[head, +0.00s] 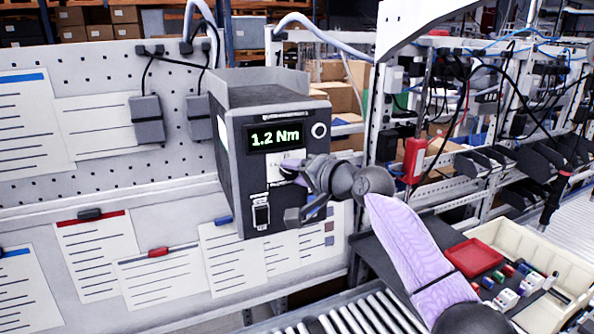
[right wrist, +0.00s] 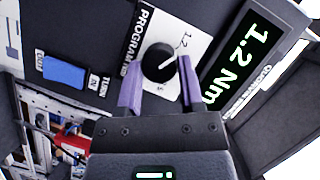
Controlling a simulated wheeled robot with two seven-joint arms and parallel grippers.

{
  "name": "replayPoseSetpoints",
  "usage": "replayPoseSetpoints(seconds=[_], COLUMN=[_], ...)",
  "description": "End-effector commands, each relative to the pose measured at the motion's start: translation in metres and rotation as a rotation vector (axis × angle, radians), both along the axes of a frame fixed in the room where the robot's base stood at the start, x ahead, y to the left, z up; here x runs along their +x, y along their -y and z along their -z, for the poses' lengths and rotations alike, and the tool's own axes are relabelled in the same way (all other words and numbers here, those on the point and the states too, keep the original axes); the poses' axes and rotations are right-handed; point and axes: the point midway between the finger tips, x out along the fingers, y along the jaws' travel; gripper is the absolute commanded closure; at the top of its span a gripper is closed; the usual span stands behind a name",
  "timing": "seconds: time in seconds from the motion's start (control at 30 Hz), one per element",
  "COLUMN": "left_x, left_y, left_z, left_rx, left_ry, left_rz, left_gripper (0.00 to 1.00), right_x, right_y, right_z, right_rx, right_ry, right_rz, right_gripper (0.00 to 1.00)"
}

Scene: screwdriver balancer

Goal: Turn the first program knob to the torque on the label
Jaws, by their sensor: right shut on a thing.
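The controller box (head: 228,160) is a dark grey unit on the perforated wall panel, with a lit green display (head: 275,138) reading 1.2 Nm. In the right wrist view, the round black program knob (right wrist: 158,63) sits on a white plate (right wrist: 150,30) marked PROGRAM. Its white pointer line aims at the 1.2 mark. My right gripper (right wrist: 160,88) is shut on the knob, with a purple finger on each side. In the head view my right gripper (head: 298,176) covers the knob. My left gripper is not in view.
A blue switch (right wrist: 65,73) is beside the knob plate. Paper sheets (head: 95,255) hang on the wall panel at left. A cream tray (head: 560,258) with a red bin (head: 473,257) and small colored parts stands at right. A roller conveyor (head: 355,318) runs along the bottom.

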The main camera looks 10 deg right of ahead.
Motion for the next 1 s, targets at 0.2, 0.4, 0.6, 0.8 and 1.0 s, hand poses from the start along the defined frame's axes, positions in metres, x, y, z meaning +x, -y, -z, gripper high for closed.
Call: replayPoseSetpoints(seconds=[0.2, 0.4, 0.6, 0.8, 1.0], left_x=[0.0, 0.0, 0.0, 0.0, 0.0], left_y=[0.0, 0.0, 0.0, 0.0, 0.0], left_z=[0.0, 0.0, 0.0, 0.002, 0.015], left_rx=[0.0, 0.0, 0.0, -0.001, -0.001], left_ry=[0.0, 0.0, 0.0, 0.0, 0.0], left_rz=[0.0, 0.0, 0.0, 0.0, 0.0], left_gripper=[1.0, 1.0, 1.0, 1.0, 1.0], right_x=[0.0, 0.0, 0.0, -0.003, -0.03], right_y=[0.0, 0.0, 0.0, 0.002, 0.019], right_z=[0.003, 0.002, 0.001, 0.001, -0.002], right_rx=[-0.005, -0.004, -0.003, -0.001, -0.004], right_ry=[-0.005, -0.005, -0.003, -0.001, 0.002], right_rz=[-0.001, 0.0, 0.0, -0.001, 0.001], right_gripper=[1.0, 0.29, 0.17, 0.17, 0.17])
